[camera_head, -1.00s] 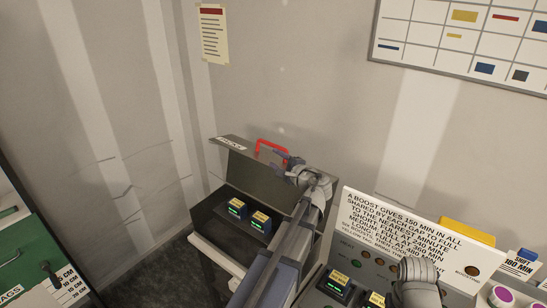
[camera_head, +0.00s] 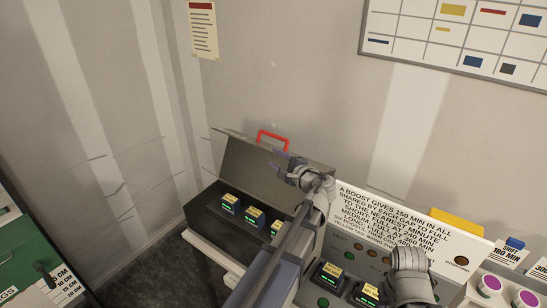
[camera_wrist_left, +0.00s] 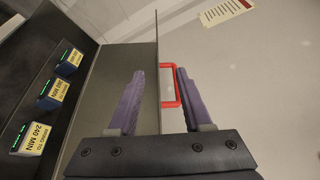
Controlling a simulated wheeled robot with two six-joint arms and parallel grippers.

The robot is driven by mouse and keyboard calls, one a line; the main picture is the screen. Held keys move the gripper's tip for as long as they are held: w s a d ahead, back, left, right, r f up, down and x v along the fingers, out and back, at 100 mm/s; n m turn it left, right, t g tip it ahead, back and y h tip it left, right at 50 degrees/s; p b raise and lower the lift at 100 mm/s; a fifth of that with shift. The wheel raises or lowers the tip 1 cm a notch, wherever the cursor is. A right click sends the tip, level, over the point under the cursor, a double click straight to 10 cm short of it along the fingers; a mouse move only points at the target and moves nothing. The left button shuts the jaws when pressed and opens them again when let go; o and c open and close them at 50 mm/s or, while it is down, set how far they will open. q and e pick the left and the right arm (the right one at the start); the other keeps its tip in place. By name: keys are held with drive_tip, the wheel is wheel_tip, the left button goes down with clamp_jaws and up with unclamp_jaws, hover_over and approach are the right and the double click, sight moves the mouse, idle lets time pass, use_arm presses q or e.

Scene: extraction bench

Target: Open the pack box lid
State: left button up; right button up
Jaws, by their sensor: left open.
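The pack box (camera_head: 200,222) is a dark open-topped case at the left end of the bench. Its grey lid (camera_head: 248,165) stands raised and leans back, with a red handle (camera_head: 272,138) showing above its top edge. The lid (camera_wrist_left: 110,85) and handle (camera_wrist_left: 174,85) also show in the left wrist view. My left gripper (camera_head: 276,160) is open at the lid's upper right part. In the wrist view its two purple fingers (camera_wrist_left: 158,80) lie on either side of the lid's edge; contact cannot be told. My right gripper is not in view; only my right wrist shows.
Several labelled packs (camera_head: 255,217) stand inside the box. A white text sign (camera_head: 395,220) and a panel with knobs stand just right of my left arm. A yellow object (camera_head: 455,222) is behind the sign. A green cabinet (camera_head: 22,255) is at lower left.

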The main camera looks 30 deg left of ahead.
use_arm(q)
drive_tip(key=shift+p+v, duration=0.35)
drive_tip(key=shift+v, duration=1.85)
drive_tip(key=s+d+f+n+g+h+b, duration=0.2)
drive_tip(key=s+d+f+h+b, duration=0.15)
drive_tip(key=d+f, duration=0.45)
drive_tip(key=s+d+f+n+g+h+b, duration=0.1)
drive_tip(key=s+d+f+n+h+b, duration=0.25)
drive_tip(key=f, duration=0.85)
drive_tip(key=s+d+f+g+h+b, duration=0.2)
drive_tip(key=s+d+f, duration=0.4)
drive_tip(key=d, duration=0.3)
drive_tip(key=s+d+f+g+h+b, duration=0.2)
drive_tip(key=s+d+f+h+b, duration=0.2)
drive_tip(key=d, duration=0.5)
wheel_tip(320, 180, down, 4)
drive_tip(key=s+b, duration=0.2)
drive_tip(key=s, duration=0.1)
drive_tip(key=shift+r, duration=0.25)
